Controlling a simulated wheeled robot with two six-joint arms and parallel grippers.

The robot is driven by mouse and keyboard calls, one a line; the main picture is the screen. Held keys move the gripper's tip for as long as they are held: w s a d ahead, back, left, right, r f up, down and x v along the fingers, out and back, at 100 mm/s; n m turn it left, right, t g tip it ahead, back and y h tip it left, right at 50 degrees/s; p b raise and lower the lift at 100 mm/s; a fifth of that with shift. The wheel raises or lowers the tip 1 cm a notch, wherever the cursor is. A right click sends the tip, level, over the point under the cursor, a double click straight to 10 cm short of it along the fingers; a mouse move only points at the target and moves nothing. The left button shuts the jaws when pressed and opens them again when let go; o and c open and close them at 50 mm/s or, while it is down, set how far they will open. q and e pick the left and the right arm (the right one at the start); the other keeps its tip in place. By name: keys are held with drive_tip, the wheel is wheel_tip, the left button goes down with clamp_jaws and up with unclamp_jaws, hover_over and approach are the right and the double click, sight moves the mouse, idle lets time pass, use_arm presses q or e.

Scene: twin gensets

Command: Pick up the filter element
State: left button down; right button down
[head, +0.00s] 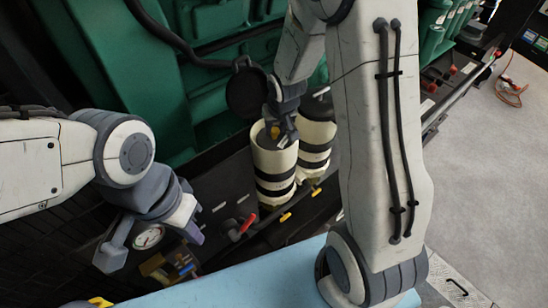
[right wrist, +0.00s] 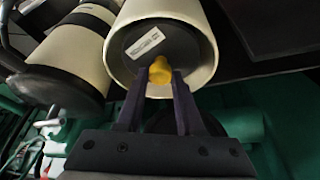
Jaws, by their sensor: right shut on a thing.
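The filter element (head: 275,168) is a cream cylinder with dark bands, standing upright in the middle of the head view. In the right wrist view its recessed dark end (right wrist: 178,42) shows a white label and a yellow knob (right wrist: 160,72). My right gripper (head: 284,136) is at its top, and its two fingers (right wrist: 160,85) are shut on the yellow knob. Whether its base rests on something is hard to see. My left gripper (head: 194,232) is away to the lower left, apart from the filter element; its finger gap is not clear.
A second banded cream cylinder (head: 316,140) stands close behind and to the right. The green engine (head: 205,70) rises behind. A red-handled valve (head: 243,227) and a round gauge (head: 148,236) lie to the left. A light blue surface (head: 245,278) is in front.

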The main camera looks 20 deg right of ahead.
drive_tip(key=shift+w+r, duration=0.1)
drive_tip(key=shift+r, duration=0.1)
idle(0.3)
drive_tip(key=shift+r, duration=0.25)
wheel_tip(320, 180, up, 2)
drive_tip(key=shift+r+p, duration=0.1)
drive_tip(key=shift+p, duration=0.4)
wheel_tip(320, 180, up, 25)
drive_tip(key=b, duration=0.4)
